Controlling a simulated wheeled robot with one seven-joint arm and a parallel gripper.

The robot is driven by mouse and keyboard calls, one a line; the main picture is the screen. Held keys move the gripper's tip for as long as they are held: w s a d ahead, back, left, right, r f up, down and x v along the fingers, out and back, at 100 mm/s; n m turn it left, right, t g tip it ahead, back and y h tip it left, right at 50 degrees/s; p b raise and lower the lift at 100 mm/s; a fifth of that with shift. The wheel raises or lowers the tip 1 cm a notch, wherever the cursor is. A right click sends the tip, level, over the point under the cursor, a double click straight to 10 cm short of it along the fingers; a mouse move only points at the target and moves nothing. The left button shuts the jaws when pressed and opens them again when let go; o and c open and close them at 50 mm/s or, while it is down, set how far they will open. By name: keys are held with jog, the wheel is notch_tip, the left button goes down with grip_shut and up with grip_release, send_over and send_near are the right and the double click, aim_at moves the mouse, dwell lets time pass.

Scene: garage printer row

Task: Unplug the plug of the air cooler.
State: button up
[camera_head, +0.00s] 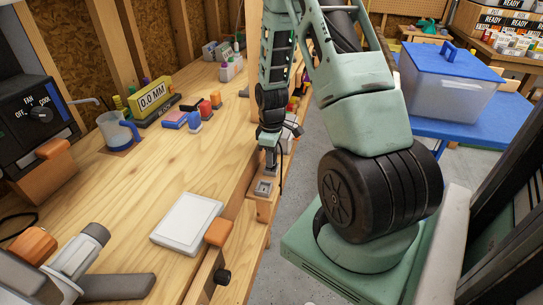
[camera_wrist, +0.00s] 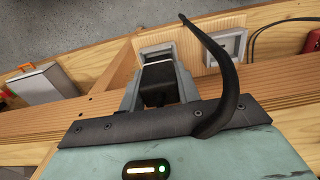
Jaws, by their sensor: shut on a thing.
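The air cooler (camera_head: 40,112) is a dark box with a FAN/OFF/COOL knob, at the left edge of the head view. My gripper (camera_head: 270,160) is at the wooden rail on the bench's right edge. In the wrist view my gripper (camera_wrist: 160,75) has its grey fingers shut on either side of a black plug (camera_wrist: 157,92). A thick black cord (camera_wrist: 222,65) curves up beside the fingers. The fingers hide the plug's far end, so I cannot tell whether it still sits in a socket. A grey socket (camera_head: 264,187) shows just in front of my gripper; a socket also shows in the wrist view (camera_wrist: 226,46).
A blue-lidded bin (camera_head: 450,85) stands on a blue table at right. Grey floor (camera_head: 305,165) shows beside the bench.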

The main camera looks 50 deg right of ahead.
jog(key=shift+r+p, duration=1.1)
jog(key=shift+r, duration=0.35)
jog(key=shift+r, duration=0.1)
